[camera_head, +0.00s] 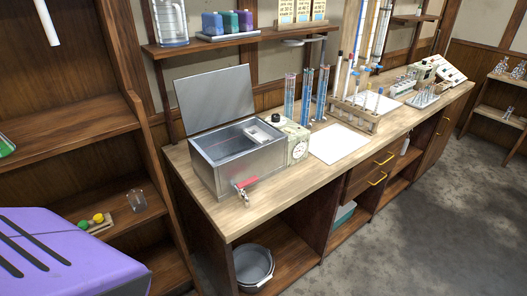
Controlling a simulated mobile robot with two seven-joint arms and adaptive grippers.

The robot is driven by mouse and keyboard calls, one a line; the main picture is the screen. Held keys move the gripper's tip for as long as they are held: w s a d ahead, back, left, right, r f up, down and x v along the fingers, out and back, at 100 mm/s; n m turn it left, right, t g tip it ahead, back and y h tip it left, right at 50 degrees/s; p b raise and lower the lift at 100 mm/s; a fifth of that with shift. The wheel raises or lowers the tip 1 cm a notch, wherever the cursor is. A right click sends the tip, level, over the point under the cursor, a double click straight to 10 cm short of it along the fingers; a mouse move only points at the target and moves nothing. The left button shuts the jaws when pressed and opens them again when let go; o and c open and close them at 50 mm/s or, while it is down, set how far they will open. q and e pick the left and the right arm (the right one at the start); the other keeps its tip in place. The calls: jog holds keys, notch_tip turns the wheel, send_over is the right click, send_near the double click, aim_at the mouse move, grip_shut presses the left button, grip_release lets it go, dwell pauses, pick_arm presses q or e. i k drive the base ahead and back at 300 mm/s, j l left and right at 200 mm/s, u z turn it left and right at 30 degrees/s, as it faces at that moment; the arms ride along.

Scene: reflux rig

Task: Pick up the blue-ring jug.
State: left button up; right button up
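A clear jug-like vessel (170,22) stands at the left end of the upper wall shelf, its top cut off by the picture edge. I cannot make out a blue ring on it, so I cannot tell if it is the blue-ring jug. No other vessel in view shows a clear blue ring with a jug shape. Neither of my grippers is in view.
A metal bath (238,158) with a raised lid and a red-handled tap stands on the wooden bench. Tall cylinders (306,97), a white sheet (339,144) and a tube rack (354,116) stand to its right. A grey bucket (253,266) sits below. The floor at right is clear.

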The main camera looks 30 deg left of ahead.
aim_at(170, 19)
jog(key=u, duration=1.55)
jog(key=i+l+u, duration=0.1)
jog(key=l, duration=0.3)
jog(key=i+l+u, duration=0.1)
jog(key=l, duration=0.3)
jog(key=i+l, duration=0.25)
jog(key=l, duration=0.15)
jog(key=u, duration=0.05)
